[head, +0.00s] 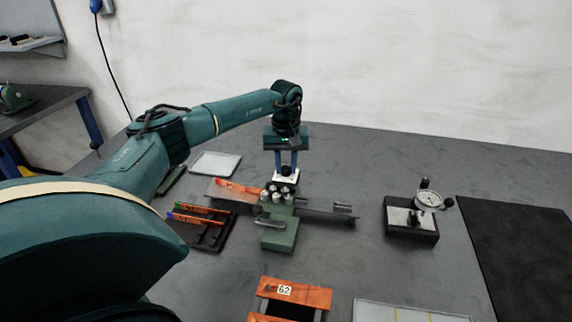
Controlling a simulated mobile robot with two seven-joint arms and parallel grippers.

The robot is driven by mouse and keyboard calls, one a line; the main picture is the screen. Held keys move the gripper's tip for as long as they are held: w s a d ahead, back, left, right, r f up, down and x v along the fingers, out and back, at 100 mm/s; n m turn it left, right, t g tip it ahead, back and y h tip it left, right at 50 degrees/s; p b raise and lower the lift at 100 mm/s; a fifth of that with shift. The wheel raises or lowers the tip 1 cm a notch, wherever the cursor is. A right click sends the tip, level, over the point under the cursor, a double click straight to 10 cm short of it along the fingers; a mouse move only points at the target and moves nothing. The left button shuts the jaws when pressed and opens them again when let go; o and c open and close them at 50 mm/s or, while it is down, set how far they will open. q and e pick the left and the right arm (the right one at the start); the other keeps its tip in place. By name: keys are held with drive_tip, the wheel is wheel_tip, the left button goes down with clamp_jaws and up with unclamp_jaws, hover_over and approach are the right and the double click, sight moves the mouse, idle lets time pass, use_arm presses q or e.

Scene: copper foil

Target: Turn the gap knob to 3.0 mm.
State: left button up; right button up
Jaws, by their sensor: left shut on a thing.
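A small green bench machine (278,238) with several silver rollers (276,194) stands near the middle of the table. A dark knob (286,171) sits on its white top plate. My left gripper (286,168) points straight down over the machine, its two blue fingers shut on the knob from both sides. The knob's scale and its reading are too small to make out. A copper strip (236,186) lies on the machine's left support, and the right support (325,214) looks empty of copper. My right gripper is not in view.
A dark rack (205,236) with coloured-end strips stands left of the machine. A dial gauge (428,199) on a dark base is at right, beside a black mat (515,240).

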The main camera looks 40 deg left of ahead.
sight(286, 167)
use_arm(q)
drive_tip(key=shift+m, duration=0.4)
drive_tip(key=o, duration=1)
wheel_tip(286, 167, up, 13)
drive_tip(key=shift+r, duration=0.15)
idle(0.5)
